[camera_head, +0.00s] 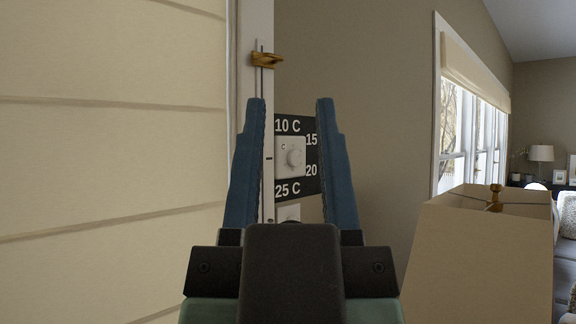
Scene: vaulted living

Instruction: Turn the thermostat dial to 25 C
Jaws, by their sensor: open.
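The thermostat (284,171) is a white plate with a round white dial (295,158) on a wall ahead. A black panel (313,184) around it carries white labels: 10 C at the top, 15 and 20 at the right, 25 C at the bottom. The dial's pointer is too small to read. My gripper (290,106) is open, with its two blue fingers pointing up and away. In the picture the thermostat shows between the fingers. I cannot tell how far the fingertips are from the dial; nothing is held.
A cream blind (110,150) fills the left. A brass cleat (267,60) is on the white window frame beside the thermostat. A lampshade (480,255) stands close at the lower right. A second white plate (288,213) is partly hidden below the thermostat.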

